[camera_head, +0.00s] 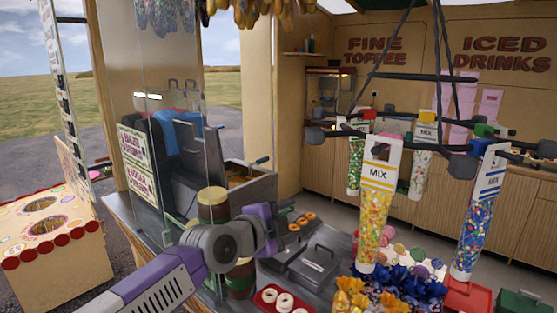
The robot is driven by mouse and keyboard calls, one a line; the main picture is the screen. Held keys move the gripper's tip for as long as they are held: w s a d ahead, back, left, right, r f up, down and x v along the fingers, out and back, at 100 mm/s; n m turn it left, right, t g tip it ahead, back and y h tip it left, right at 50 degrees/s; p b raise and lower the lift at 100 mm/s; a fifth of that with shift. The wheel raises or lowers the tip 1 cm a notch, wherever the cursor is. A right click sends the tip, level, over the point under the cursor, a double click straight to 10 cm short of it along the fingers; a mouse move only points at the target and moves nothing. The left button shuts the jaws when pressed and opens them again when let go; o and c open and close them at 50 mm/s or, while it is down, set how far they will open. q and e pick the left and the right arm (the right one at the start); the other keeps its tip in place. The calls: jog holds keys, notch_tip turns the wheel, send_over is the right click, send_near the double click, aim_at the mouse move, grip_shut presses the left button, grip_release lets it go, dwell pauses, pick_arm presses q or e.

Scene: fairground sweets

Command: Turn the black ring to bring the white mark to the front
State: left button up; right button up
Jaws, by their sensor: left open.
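The black ring (405,145) is a frame of dark bars hung on black straps at the right. Clear bags of sweets hang from it, among them a yellow MIX bag (376,215) at the front and a blue bag (480,220) to its right. I cannot make out a white mark on the ring. My left gripper (272,222) is at the lower middle, left of the ring and apart from it. It points away from me, largely hidden behind its own wrist. It is open, with nothing seen in it. My right gripper is not in view.
A grey counter with a lidded box (316,265) and a red tray of white rings (283,300) lies below my left gripper. Brown jars (213,204) stand close beside my left wrist. Gold and blue wrapped sweets (395,295) lie under the hanging bags. A clear pane stands left.

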aim_at(310, 137)
pick_arm(q)
jog(key=s+a+r+m+t+h+p, duration=0.1)
jog(key=s+r+m, duration=0.3)
jog(key=r, duration=0.5)
jog(key=s+r+m+t+h, duration=0.1)
jog(key=s+r, duration=0.5)
jog(key=r, duration=0.3)
jog(key=p+x, duration=0.3)
jog(key=x, duration=0.2)
jog(key=r+p+x, duration=0.1)
jog(key=p+x, duration=0.1)
jog(key=x, duration=0.1)
jog(key=shift+p, duration=0.3)
jog(key=shift+p+x, duration=0.35)
jog(key=shift+x, duration=0.6)
jog(key=shift+c, duration=0.4)
